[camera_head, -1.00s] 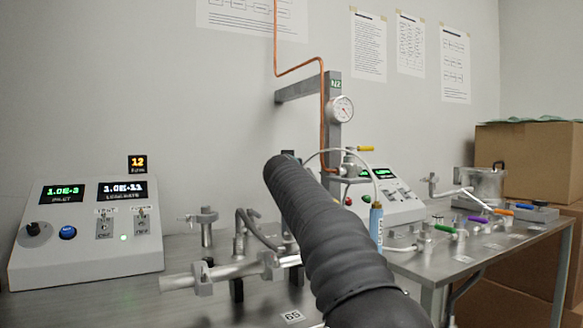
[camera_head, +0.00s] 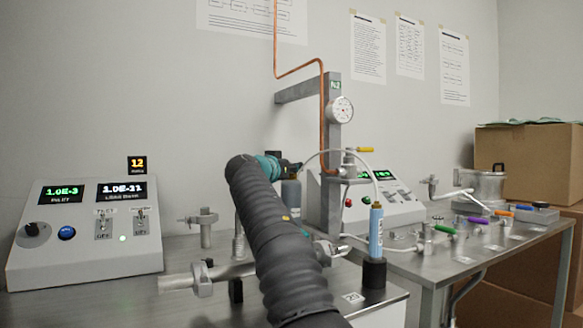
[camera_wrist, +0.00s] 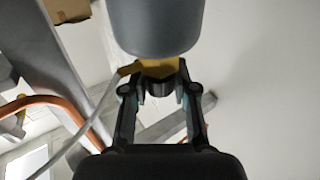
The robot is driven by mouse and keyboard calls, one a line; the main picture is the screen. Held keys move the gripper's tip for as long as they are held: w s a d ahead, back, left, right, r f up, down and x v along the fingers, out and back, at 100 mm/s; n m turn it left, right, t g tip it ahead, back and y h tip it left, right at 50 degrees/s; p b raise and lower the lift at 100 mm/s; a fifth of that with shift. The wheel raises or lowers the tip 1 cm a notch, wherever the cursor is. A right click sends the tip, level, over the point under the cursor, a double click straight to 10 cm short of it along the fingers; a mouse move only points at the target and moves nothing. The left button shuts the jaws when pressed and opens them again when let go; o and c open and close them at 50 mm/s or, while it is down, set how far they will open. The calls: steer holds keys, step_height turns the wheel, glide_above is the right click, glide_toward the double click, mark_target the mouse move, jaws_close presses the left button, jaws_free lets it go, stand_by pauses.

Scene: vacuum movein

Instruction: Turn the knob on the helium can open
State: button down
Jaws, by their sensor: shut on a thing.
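The helium can appears to be the grey can (camera_head: 291,197) on the bench, just right of my arm and left of the grey post; it also shows large at the top of the wrist view (camera_wrist: 157,25). A yellow fitting (camera_wrist: 158,68) sits at its end, with a dark knob-like part (camera_wrist: 160,88) beside it. My gripper (camera_wrist: 160,96) has its two fingers around this dark part and is shut on it. In the head view my gripper (camera_head: 289,167) is at the can's top, small and partly hidden. The knob's turn angle cannot be told.
A thin white hose (camera_head: 345,150) arcs from near the can's top to a blue cylinder (camera_head: 376,230) in a black holder. A grey post (camera_head: 331,205) with gauge (camera_head: 341,109) and copper pipe (camera_head: 323,110) stands close right. A control box (camera_head: 85,245) is left.

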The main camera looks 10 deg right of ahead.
steer(key=c, duration=0.9)
jaws_free()
steer(key=shift+s, duration=0.1)
steer(key=v, duration=1.2)
